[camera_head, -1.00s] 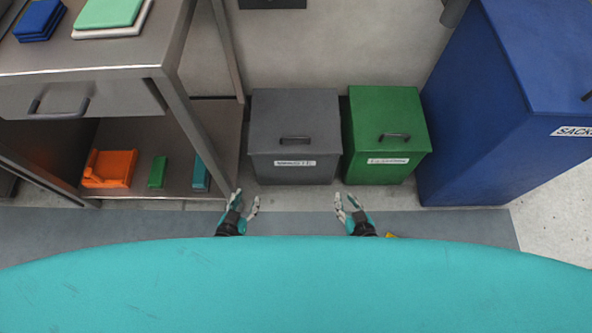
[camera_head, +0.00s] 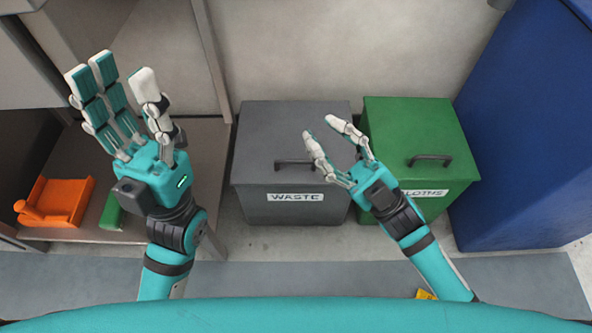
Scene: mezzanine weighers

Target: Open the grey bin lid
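The grey bin (camera_head: 262,204) stands on the floor in the middle, with a label reading WASTE. Its grey lid (camera_head: 294,122) lies shut and has a dark bar handle (camera_head: 293,165) near its front edge. My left gripper (camera_head: 118,85) is open and empty, raised in front of the steel bench to the left of the bin. My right gripper (camera_head: 325,130) is open and empty. It shows over the right part of the grey lid, close to the right of the handle, and I see no contact with the handle.
A green bin (camera_head: 420,125) with a handled lid stands right beside the grey one. A tall blue bin (camera_head: 530,130) stands further right. The steel bench's lower shelf (camera_head: 207,150) at left holds an orange item (camera_head: 55,201) and a green item (camera_head: 112,213).

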